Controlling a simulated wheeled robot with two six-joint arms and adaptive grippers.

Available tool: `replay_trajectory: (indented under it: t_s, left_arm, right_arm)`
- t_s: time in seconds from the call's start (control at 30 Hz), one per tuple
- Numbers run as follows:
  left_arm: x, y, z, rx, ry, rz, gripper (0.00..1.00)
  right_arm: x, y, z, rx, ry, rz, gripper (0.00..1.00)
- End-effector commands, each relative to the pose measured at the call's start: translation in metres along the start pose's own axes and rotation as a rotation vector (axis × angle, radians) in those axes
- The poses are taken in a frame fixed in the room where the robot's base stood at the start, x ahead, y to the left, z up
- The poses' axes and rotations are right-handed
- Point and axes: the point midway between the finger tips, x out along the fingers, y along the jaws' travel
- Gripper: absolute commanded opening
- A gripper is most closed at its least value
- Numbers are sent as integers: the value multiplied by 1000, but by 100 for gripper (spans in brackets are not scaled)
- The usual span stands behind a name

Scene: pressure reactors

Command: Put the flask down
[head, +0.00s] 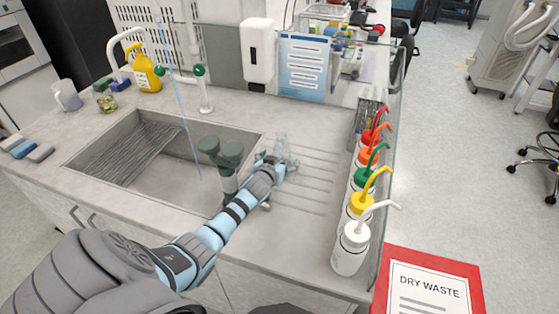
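A small clear glass flask (281,145) shows upright at the ribbed draining area, right of the sink. It is faint against the grey worktop, and its lower part is hidden by my gripper. My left gripper (275,162) reaches it from the front left, with its fingers at the flask's body. The fingers are small and blend with the glass, so I cannot tell whether they are closed on it. I also cannot tell whether the flask's base touches the worktop.
The sink (150,155) lies left of the flask. Several wash bottles with coloured caps, the nearest white (350,248), line the right edge beside a clear screen. A dispenser (257,52) and blue sign (304,66) stand behind. Ribbed worktop (310,180) right of the gripper is free.

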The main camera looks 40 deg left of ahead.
Motion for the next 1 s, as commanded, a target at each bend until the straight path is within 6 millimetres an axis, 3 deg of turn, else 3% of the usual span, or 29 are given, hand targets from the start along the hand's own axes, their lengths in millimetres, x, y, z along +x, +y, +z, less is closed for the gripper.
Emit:
replay_trajectory:
  t_s: [0.33,0.7,0.83,1.0]
  left_arm:
    - [-9,0,-4,1,0,0,86]
    - [-98,0,-4,2,-1,1,86]
    - [-116,0,-3,2,0,0,86]
    - [-122,0,-3,-1,0,-1,86]
  right_arm:
    - [-7,0,-1,0,0,0,56]
    - [-31,2,-3,0,0,0,56]
    - [-33,2,-3,0,0,0,56]
    - [-32,2,-3,0,0,0,56]
